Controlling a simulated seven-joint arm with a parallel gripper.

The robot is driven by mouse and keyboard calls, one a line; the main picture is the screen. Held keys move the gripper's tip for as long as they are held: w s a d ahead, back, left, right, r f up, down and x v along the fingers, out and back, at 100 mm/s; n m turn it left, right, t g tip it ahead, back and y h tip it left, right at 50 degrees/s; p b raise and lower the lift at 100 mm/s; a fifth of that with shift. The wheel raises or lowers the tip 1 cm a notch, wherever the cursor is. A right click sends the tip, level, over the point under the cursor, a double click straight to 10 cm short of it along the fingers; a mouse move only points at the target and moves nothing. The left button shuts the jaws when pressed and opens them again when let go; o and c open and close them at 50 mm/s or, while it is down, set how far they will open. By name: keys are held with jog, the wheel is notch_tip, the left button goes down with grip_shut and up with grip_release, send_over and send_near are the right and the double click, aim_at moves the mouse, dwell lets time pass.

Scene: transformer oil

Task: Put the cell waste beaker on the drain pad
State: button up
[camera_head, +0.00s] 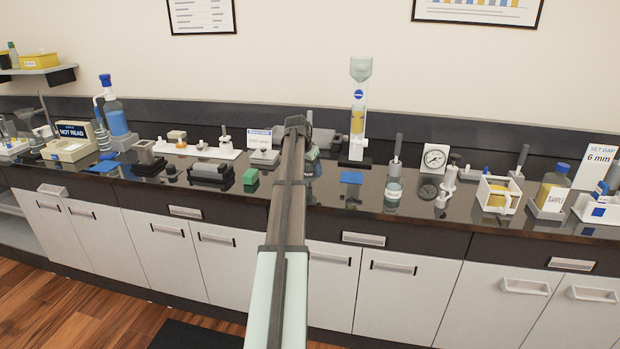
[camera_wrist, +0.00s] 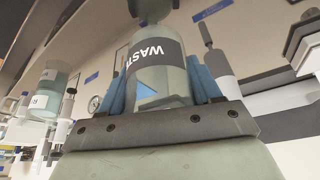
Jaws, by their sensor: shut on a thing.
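The cell waste beaker (camera_wrist: 165,78) is a pale green, see-through vessel with a dark band reading "WASTE" in the wrist view. My gripper (camera_wrist: 162,88) is shut on it, with a blue finger on each side. In the head view my arm hides most of the gripper and beaker; a greenish part of the beaker (camera_head: 313,168) shows just right of the arm. A flat blue pad (camera_head: 352,177) lies on the bench right of the arm, in front of the tall column. Another blue pad (camera_head: 104,166) lies far left. I cannot tell from markings which is the drain pad.
A column with a funnel (camera_head: 358,110) stands behind the right pad. A labelled jar (camera_head: 393,191) and gauge (camera_head: 434,158) stand farther right. A green block (camera_head: 250,177) and dark grey device (camera_head: 211,172) are left of my arm. The bench's front edge is close.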

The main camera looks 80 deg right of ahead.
notch_tip(320, 180, up, 6)
jog(key=shift+f, duration=0.2)
